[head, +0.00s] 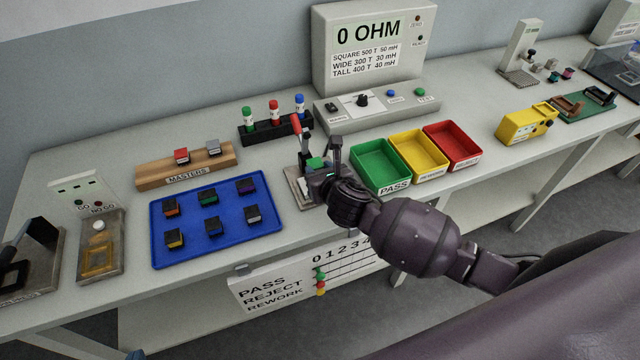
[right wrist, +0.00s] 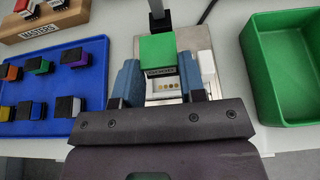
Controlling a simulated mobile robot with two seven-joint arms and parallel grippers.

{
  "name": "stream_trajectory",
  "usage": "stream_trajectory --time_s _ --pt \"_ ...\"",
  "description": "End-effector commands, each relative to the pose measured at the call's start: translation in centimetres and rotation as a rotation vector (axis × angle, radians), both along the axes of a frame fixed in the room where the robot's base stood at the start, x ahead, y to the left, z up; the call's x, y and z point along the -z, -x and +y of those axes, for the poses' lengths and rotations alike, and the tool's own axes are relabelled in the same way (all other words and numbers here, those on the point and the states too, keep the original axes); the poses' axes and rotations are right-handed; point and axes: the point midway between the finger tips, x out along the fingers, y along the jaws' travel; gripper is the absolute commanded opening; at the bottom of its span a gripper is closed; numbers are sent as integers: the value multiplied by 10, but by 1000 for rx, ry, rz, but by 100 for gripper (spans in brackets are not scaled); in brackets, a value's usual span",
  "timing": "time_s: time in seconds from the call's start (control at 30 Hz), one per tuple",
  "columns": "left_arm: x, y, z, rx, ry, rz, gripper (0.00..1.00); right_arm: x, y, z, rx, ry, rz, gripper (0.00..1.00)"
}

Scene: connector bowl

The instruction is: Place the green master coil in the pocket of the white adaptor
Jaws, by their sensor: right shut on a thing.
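The green master coil (right wrist: 157,50) is between the fingertips of my right gripper (right wrist: 158,80), which is shut on it. Its green top also shows in the head view (head: 315,162). The white adaptor (right wrist: 165,86) shows partly below the coil in the right wrist view, with a row of small gold contacts. It sits on a metal fixture plate in front of the meter. The coil is over or at the adaptor; I cannot tell whether it is in the pocket, as the coil and fingers hide it. My right gripper also shows in the head view (head: 318,176). My left gripper is not in view.
The fixture's red-handled lever (head: 296,128) stands upright behind the gripper. A green bin (head: 380,167) is close on the right. A blue tray (head: 270,227) with several coils and the wooden masters rack (head: 222,165), holding red and grey coils, are on the left.

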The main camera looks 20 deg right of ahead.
Motion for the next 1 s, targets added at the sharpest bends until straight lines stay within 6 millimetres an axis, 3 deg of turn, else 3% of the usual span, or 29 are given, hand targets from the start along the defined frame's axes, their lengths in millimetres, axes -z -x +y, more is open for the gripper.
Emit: stream_trajectory --time_s 0.3,0.77,0.8,0.93,1.0 --pt "7 -1 0 0 0 0 0 39 0 0 1 0 2 13" --pt "6 -2 0 2 0 -2 0 45 0 0 1 1 2 13" --pt "6 -2 0 2 0 -2 0 46 0 0 1 1 2 40" --pt "6 -2 0 2 -1 -2 0 45 0 0 1 1 2 60" --pt "6 -2 0 2 -1 -2 0 45 0 0 1 1 2 60"
